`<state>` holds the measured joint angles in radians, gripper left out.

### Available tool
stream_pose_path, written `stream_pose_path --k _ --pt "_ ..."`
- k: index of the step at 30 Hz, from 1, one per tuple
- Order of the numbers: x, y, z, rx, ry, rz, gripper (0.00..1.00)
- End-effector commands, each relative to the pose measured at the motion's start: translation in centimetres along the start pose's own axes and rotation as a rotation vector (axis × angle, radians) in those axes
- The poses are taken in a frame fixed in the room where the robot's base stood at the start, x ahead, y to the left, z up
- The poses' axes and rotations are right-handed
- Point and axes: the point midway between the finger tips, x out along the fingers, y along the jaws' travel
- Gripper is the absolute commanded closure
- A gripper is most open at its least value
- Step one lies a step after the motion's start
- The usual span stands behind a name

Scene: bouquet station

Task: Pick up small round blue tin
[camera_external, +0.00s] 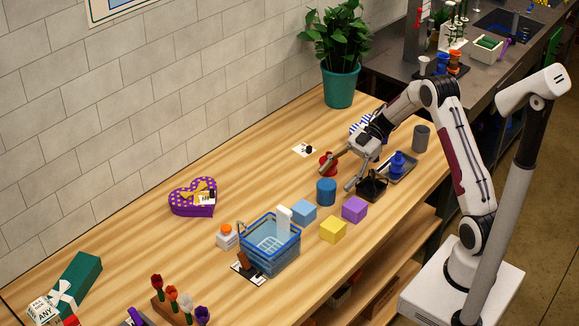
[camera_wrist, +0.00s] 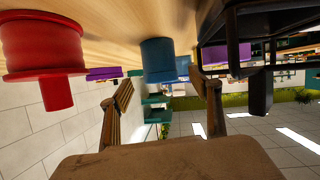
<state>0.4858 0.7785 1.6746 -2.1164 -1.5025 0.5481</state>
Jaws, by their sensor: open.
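The small round blue tin (camera_external: 326,192) stands upright on the wooden table, left of the black holder and behind the coloured cubes. My gripper (camera_external: 336,180) is open, tilted low over the table, its two fingers apart and pointing toward the tin. In the wrist view, which looks upside down, the blue tin (camera_wrist: 158,58) appears beyond and between the two wooden-looking fingers (camera_wrist: 161,82). Nothing is held between them. I cannot tell the exact gap between fingertips and tin.
A red knobbed object (camera_external: 328,160) is close behind one finger. A black holder (camera_external: 372,190) is by the other finger. Light blue (camera_external: 303,211), purple (camera_external: 354,209) and yellow (camera_external: 333,230) cubes stand in front, beside a blue basket (camera_external: 286,257). The table toward the heart box (camera_external: 188,209) is clear.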

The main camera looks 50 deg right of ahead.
Motion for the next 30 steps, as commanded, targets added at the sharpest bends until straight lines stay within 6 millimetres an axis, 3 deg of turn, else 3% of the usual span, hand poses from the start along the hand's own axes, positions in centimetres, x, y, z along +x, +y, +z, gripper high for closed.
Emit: stream_pose_path --k 10,27,28,30 --pt "3.5 -0.1 0.0 0.001 0.000 -0.002 0.37" --pt "3.8 -0.1 0.0 0.001 -0.001 0.000 0.37" --pt "3.8 -0.1 0.0 0.001 -0.001 0.000 0.40" --pt "3.8 -0.1 0.0 0.001 -0.001 0.000 0.58"
